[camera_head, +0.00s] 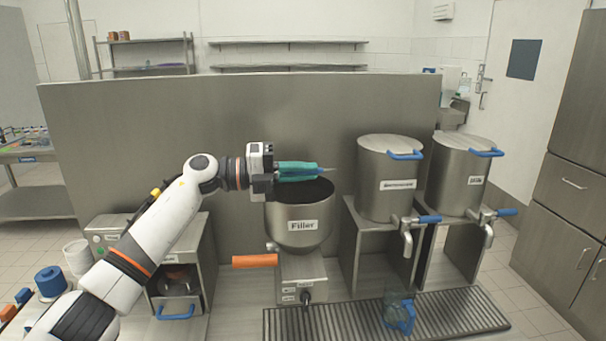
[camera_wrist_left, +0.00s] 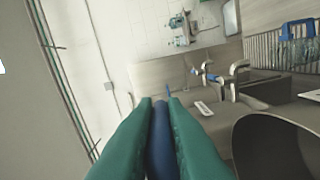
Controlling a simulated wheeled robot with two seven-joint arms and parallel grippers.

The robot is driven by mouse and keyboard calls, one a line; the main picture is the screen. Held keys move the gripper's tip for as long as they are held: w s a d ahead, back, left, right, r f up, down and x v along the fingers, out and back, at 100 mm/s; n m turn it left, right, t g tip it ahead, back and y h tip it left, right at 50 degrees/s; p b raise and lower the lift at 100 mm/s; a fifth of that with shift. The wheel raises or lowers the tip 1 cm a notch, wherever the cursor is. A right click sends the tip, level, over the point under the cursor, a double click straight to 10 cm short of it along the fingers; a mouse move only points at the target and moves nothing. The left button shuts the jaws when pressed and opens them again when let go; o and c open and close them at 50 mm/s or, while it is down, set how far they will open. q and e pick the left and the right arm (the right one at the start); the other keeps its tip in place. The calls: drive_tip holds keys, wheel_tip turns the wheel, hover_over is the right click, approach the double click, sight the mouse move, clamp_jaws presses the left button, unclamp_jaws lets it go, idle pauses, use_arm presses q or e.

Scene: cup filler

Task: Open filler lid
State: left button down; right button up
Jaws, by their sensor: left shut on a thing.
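The filler (camera_head: 285,222) is a steel pot with a "Filler" label on a stand at the centre of the head view. Its top shows a dark, open mouth, and the round rim also shows at the lower right of the left wrist view (camera_wrist_left: 245,130). My left gripper (camera_head: 300,170), with teal fingers, is over the mouth and points right. In the left wrist view its fingers are shut on a blue handle-like bar (camera_wrist_left: 160,140). I cannot clearly make out a lid disc on this bar. My right gripper is not in view.
Two lidded steel pots, one at centre right (camera_head: 372,180) and one labelled Milk (camera_head: 452,180), stand right of the filler with taps. An orange lever (camera_head: 254,261) sticks out left below the filler. A clear jug with blue handle (camera_head: 400,314) stands on the drain grate (camera_head: 450,318). A steel panel (camera_head: 130,130) rises behind.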

use_arm(q)
drive_tip(key=shift+n, duration=0.7)
drive_tip(key=shift+w+a+r+p, duration=0.1)
drive_tip(key=shift+w+r+p, duration=0.35)
drive_tip(key=shift+r, duration=0.35)
drive_tip(key=shift+w+a+r+p, duration=0.1)
drive_tip(key=shift+w+r+p, duration=0.35)
drive_tip(key=shift+r, duration=0.35)
drive_tip(key=shift+w+a+r+p, duration=0.1)
drive_tip(key=shift+w+r+p, duration=0.35)
drive_tip(key=shift+r, duration=0.35)
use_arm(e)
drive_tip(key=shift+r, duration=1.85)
use_arm(q)
drive_tip(key=c, duration=1.5)
unclamp_jaws()
